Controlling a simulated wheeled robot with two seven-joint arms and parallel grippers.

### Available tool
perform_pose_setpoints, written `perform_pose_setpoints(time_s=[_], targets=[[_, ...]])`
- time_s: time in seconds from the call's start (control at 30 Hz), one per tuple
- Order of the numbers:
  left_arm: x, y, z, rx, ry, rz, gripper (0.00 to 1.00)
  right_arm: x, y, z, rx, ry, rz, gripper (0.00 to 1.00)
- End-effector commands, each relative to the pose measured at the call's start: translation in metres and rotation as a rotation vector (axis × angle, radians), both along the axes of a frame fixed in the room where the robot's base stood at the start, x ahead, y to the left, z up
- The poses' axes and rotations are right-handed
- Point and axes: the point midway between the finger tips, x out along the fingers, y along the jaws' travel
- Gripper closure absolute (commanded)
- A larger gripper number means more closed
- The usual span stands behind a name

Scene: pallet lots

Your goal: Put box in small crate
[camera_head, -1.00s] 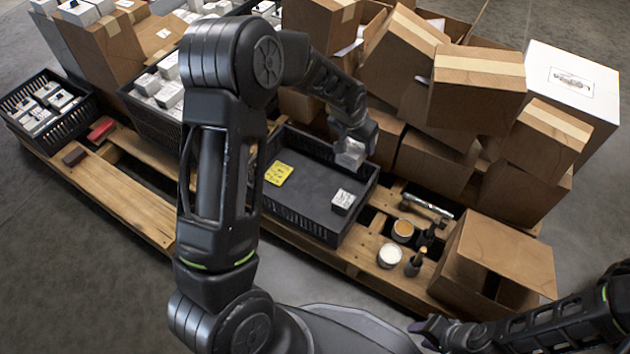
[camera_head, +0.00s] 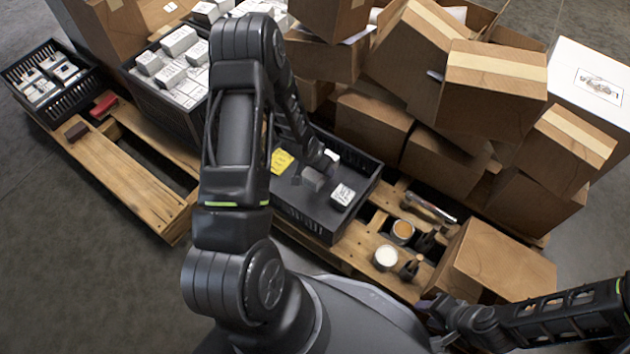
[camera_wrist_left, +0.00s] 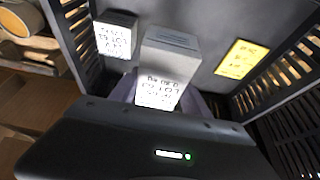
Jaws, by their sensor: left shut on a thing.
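My left gripper (camera_head: 326,162) is shut on a small white-and-grey box (camera_wrist_left: 165,65). In the head view this box (camera_head: 313,179) is over the inside of the black small crate (camera_head: 302,221), low between its walls. I cannot tell whether it touches the floor. In the left wrist view the crate floor (camera_wrist_left: 200,22) lies behind the box. Another small white box (camera_head: 342,194) and a yellow card (camera_head: 282,161) lie in the crate, on either side of the held box. My right gripper (camera_head: 432,308) is at the lower right, away from the crate; its jaw state is unclear.
Brown cartons (camera_head: 495,75) are piled behind and right of the crate. Black crates of small boxes (camera_head: 180,70) stand at left.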

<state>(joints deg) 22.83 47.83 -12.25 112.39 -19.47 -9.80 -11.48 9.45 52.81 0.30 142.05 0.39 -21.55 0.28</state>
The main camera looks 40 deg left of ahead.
Motion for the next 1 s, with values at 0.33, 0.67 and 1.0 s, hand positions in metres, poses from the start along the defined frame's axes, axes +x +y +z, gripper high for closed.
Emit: perform_pose_setpoints(time_s=[0.33, 0.67, 1.0], targets=[[0.001, 0.000, -0.045, 0.000, -0.001, 0.001, 1.00, 0.003, 0.001, -0.020, -0.002, -0.009, -0.004, 0.64], [0.000, 0.000, -0.054, 0.000, -0.001, 0.001, 1.00, 0.004, 0.001, -0.025, -0.002, -0.010, -0.005, 0.64], [0.001, 0.000, -0.081, 0.001, -0.003, 0.000, 1.00, 0.006, 0.001, -0.037, -0.003, -0.016, -0.008, 0.64]])
